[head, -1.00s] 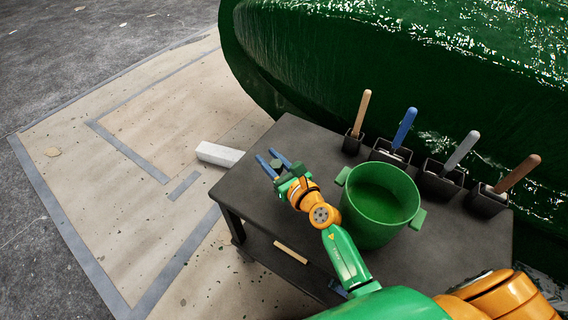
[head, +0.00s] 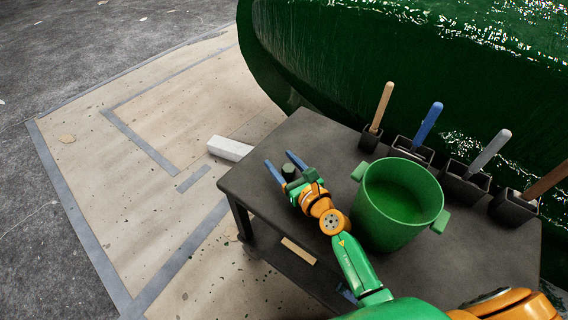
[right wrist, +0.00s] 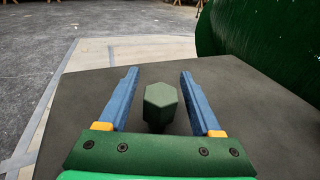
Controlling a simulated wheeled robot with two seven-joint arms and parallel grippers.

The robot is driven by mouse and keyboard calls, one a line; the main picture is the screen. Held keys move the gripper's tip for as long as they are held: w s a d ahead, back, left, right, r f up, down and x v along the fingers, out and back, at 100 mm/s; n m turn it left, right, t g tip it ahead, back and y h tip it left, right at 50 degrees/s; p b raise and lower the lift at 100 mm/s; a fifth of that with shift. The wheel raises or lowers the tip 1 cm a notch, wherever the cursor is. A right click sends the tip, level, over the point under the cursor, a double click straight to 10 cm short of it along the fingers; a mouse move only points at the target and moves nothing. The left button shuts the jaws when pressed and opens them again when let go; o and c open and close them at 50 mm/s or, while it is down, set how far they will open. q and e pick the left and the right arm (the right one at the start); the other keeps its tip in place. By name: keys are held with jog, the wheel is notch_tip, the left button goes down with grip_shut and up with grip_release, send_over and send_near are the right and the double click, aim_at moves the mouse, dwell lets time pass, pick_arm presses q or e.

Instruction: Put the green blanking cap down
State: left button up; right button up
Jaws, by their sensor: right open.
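The green blanking cap (right wrist: 160,103) is a dull green hexagonal piece. In the right wrist view it stands upright on the dark table top (right wrist: 243,108), between the two blue fingers of my right gripper (right wrist: 160,85), with a gap on each side. The gripper is open and does not touch it. In the head view the cap (head: 289,171) shows between the fingers of my right gripper (head: 282,163), near the table's left corner. My left gripper is not in view.
A green two-handled pot (head: 398,205) stands beside my right arm. Several dark holders with handled tools (head: 405,150) line the table's hull side. A white block (head: 229,148) lies beyond the table's left edge. The large green hull (head: 400,60) rises behind.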

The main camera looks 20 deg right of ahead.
jog(key=v, duration=1.2)
jog(key=shift+r+p, duration=0.1)
jog(key=shift+p, duration=0.3)
